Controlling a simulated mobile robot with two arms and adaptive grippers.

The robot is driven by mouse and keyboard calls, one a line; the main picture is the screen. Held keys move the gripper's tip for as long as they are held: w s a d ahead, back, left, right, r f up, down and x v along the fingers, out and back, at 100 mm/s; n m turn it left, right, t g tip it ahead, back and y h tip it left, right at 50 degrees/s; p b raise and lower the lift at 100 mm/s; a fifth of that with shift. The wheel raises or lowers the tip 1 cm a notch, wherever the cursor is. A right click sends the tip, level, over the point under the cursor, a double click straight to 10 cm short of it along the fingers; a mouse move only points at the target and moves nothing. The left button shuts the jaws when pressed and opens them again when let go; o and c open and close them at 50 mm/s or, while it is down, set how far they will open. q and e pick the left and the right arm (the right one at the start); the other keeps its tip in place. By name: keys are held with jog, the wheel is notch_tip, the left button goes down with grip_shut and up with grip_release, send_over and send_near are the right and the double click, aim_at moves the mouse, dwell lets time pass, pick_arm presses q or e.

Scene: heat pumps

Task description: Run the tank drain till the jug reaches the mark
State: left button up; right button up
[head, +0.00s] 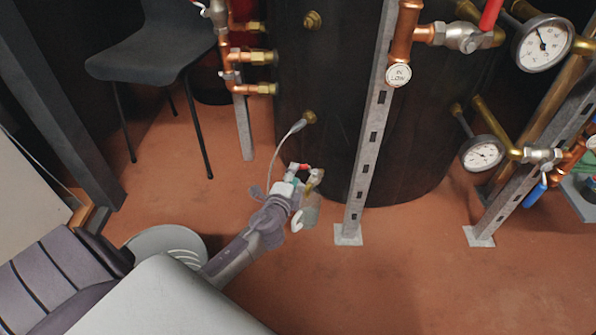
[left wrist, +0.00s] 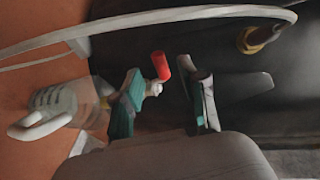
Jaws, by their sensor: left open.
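The dark tank (head: 330,70) has a low brass outlet (head: 310,117), also in the left wrist view (left wrist: 258,36). A pale hose (head: 276,155) curves down from it to a small valve with a red lever (head: 304,167). My open left gripper (head: 296,181) is at this valve. In the left wrist view its teal fingertips (left wrist: 168,84) are apart, with the red lever (left wrist: 160,67) appearing between them; I cannot tell if they touch. The jug (head: 308,214), clear with a pale handle, is below the valve; it also shows in the left wrist view (left wrist: 62,105). Its mark and water level are unreadable.
A slotted metal upright (head: 368,140) stands just right of the jug. A black chair (head: 160,45) is at upper left. Copper pipes and gauges (head: 543,42) fill the upper right. The terracotta floor (head: 400,270) in front is clear.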

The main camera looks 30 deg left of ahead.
pick_arm(q)
jog(key=b+x, duration=0.1)
jog(key=x, duration=0.4)
jog(key=shift+b, duration=0.3)
grip_shut()
